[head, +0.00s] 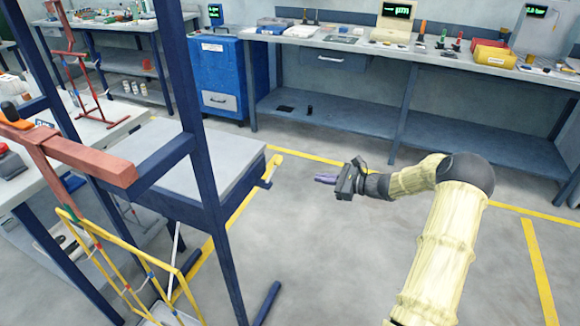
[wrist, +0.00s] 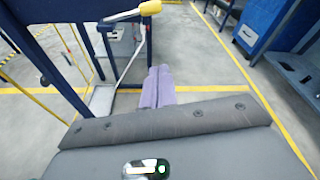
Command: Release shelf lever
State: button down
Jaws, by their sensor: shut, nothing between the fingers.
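The shelf lever (head: 271,170) has a yellow end and sits at the right front corner of the grey shelf (head: 190,160) on the dark blue rack. In the wrist view a lever with a yellow knob (wrist: 150,8) and a pale rod shows at the top, beyond my fingertips. My gripper (head: 325,179) has purple fingers, points left toward the rack, and hangs in free air to the right of the lever, apart from it. In the wrist view the fingers (wrist: 159,72) lie together with nothing between them.
A reddish hanging rack arm (head: 90,160) and a yellow frame (head: 125,265) stand at left. A blue cabinet (head: 218,75) and a long workbench (head: 400,48) line the back. Open grey floor (head: 290,235) lies between the rack and my arm.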

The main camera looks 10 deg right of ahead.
aim_at(273, 170)
jog(key=shift+a, duration=0.1)
jog(key=w+a+r, duration=0.1)
jog(key=w+a, duration=0.5)
jog(key=a, duration=0.3)
jog(key=shift+w+a+r, duration=0.15)
jog(key=shift+w+a, duration=0.05)
jog(key=shift+a, duration=0.05)
jog(key=shift+d+b, duration=0.15)
jog(key=shift+b, duration=0.25)
